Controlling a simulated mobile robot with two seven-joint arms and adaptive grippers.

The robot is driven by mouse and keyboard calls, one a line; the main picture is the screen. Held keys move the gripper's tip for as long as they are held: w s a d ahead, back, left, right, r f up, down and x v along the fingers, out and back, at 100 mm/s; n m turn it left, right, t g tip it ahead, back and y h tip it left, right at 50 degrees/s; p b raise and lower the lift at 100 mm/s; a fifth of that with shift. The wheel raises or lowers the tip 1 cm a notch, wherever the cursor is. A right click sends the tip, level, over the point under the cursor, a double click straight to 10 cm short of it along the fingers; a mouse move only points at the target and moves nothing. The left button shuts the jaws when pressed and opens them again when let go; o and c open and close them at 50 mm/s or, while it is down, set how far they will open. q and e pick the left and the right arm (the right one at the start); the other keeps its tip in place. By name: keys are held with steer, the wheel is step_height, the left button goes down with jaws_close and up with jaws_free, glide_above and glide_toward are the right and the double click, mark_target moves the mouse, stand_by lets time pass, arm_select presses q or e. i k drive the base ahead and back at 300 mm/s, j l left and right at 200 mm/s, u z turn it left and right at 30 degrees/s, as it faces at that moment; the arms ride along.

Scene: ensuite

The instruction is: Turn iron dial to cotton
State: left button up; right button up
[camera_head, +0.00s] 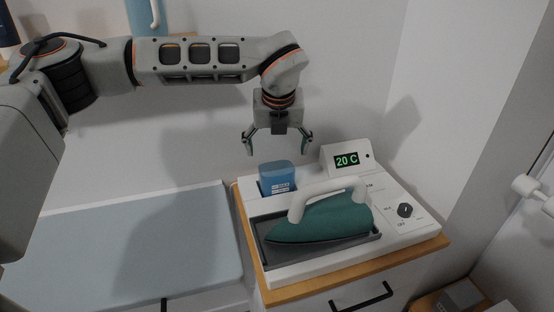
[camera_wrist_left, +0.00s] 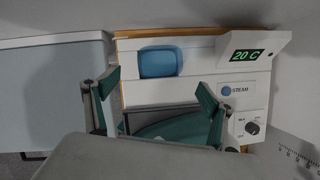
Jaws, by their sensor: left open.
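A teal iron (camera_head: 320,218) with a white handle rests in a dark tray on a white station (camera_head: 405,238). A round black dial (camera_head: 404,210) sits on the station's right side, with small labels around it too small to read. The dial also shows in the left wrist view (camera_wrist_left: 252,128). A display (camera_head: 346,159) on the station reads 20 C in green. My left gripper (camera_head: 278,146) is open and empty, pointing down above the back of the station, up and left of the dial. It also shows in the left wrist view (camera_wrist_left: 152,88). My right gripper is not in view.
A blue water tank (camera_head: 277,177) stands at the station's back left, below my left gripper. A pale blue ironing surface (camera_head: 130,245) lies to the left. A wall rises close behind. A white door handle (camera_head: 532,190) is at the far right.

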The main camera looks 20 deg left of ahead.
mark_target(404, 210)
steer(key=k, duration=1)
